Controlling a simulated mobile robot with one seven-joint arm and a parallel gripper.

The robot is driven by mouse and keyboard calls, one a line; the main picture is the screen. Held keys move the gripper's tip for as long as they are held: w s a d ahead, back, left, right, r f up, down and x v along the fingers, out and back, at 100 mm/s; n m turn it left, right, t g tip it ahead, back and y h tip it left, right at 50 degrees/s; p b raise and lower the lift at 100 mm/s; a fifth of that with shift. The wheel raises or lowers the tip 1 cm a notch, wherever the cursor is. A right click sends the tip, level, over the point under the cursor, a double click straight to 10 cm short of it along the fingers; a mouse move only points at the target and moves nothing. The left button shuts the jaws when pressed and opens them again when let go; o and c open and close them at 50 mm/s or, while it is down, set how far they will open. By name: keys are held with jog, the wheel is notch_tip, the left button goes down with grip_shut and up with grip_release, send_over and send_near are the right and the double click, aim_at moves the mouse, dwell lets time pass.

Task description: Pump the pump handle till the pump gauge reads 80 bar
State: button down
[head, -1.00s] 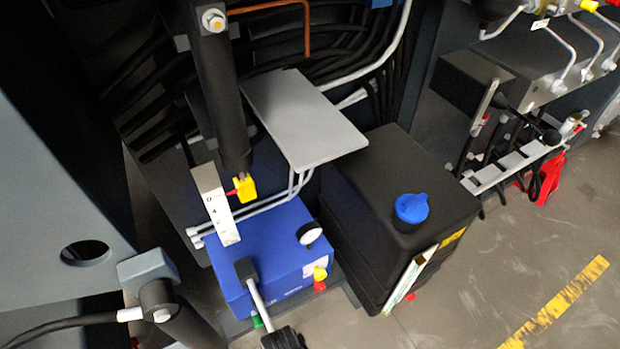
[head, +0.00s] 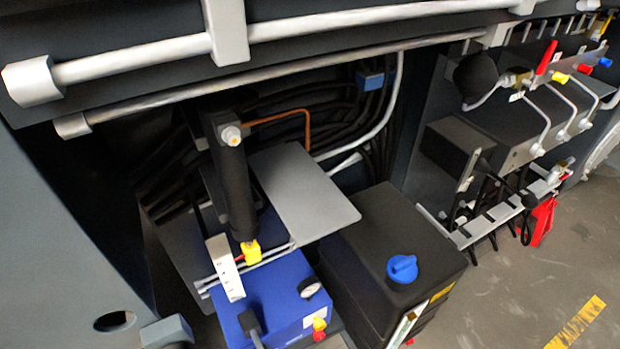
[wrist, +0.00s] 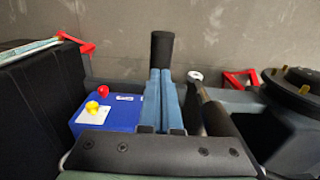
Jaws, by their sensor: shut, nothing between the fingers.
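The blue pump (head: 283,290) sits low in the head view, with a small round white gauge (head: 310,287) on top. The gauge's reading is too small to make out. My gripper is not visible in the head view.
A black tank (head: 395,255) with a blue cap stands right of the pump. A grey plate (head: 303,190) and a black cylinder (head: 232,185) with a yellow fitting overhang the pump. Pale rails (head: 150,65) cross the top. Floor (head: 510,285) is clear at right.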

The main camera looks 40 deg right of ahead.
notch_tip(320, 180, down, 12)
jog(key=w+b, duration=0.1)
jog(key=b, duration=1.1)
jog(key=r+p, duration=0.8)
jog(key=p, duration=0.1)
jog(key=s+r+p, duration=0.1)
jog(key=r+p, duration=0.3)
jog(key=shift+s+r+p, duration=0.1)
jog(key=shift+r+p, duration=0.05)
jog(key=shift+p, duration=0.25)
jog(key=shift+f, duration=0.25)
notch_tip(320, 180, down, 3)
jog(key=b, duration=0.3)
jog(key=f+b, duration=0.2)
jog(key=w+f+b, duration=0.1)
jog(key=f+b, duration=0.1)
jog(key=shift+d+f, duration=0.1)
jog(key=r+p, duration=0.9)
jog(key=r, duration=0.1)
jog(key=shift+s+p, duration=0.2)
jog(key=shift+p, duration=0.1)
jog(key=shift+f, duration=0.15)
